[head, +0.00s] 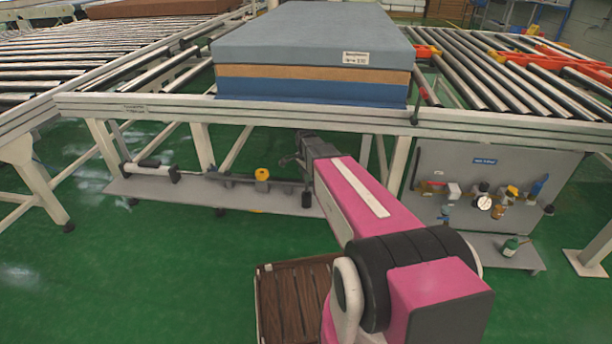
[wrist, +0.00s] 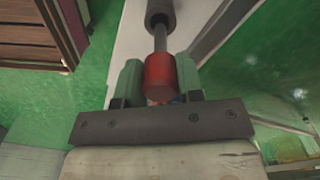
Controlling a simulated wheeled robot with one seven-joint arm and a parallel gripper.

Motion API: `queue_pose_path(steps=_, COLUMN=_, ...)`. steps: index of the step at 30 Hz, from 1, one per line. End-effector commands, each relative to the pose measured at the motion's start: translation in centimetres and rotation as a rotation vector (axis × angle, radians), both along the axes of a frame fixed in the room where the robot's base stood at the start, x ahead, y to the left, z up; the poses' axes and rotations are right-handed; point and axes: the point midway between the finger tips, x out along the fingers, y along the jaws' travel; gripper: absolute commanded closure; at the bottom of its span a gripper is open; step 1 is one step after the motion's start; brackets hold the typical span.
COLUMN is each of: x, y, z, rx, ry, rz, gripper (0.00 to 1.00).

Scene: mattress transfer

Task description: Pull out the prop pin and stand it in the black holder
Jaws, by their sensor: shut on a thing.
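In the wrist view, a red cylindrical end (wrist: 158,75) on a grey rod sits between the two grey-green fingers of my gripper (wrist: 157,92); I take it to be the prop pin. My gripper is shut on it. The rod runs into a dark cylinder (wrist: 160,12) farther along. In the head view, my gripper (head: 291,158) is at the low shelf under the conveyor, and my arm hides the red end. A small black block (head: 306,199) hangs at the shelf beneath my wrist; I cannot tell whether it is the black holder.
A grey shelf (head: 150,190) carries a long dark rod assembly and a yellow-topped fitting (head: 262,175). A blue-grey mattress (head: 310,40) lies on the conveyor above. Conveyor legs stand close by. A grey panel (head: 430,165) with small fittings is at right. A brown slatted pallet (head: 290,295) lies in front.

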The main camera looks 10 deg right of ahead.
Motion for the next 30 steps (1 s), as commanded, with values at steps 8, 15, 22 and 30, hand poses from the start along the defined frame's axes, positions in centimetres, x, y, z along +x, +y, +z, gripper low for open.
queue_pose_path(steps=8, x=0.0, y=0.0, z=0.01, rx=0.0, ry=0.0, rz=0.0, gripper=0.94)
queue_pose_path(steps=15, x=0.01, y=0.0, z=0.01, rx=0.0, ry=0.0, rz=0.0, gripper=0.94)
queue_pose_path(steps=22, x=0.01, y=-0.01, z=-0.28, rx=0.0, ry=0.0, rz=0.0, gripper=0.94)
queue_pose_path(steps=30, x=0.01, y=0.0, z=-0.88, rx=0.0, ry=0.0, rz=0.0, gripper=0.94)
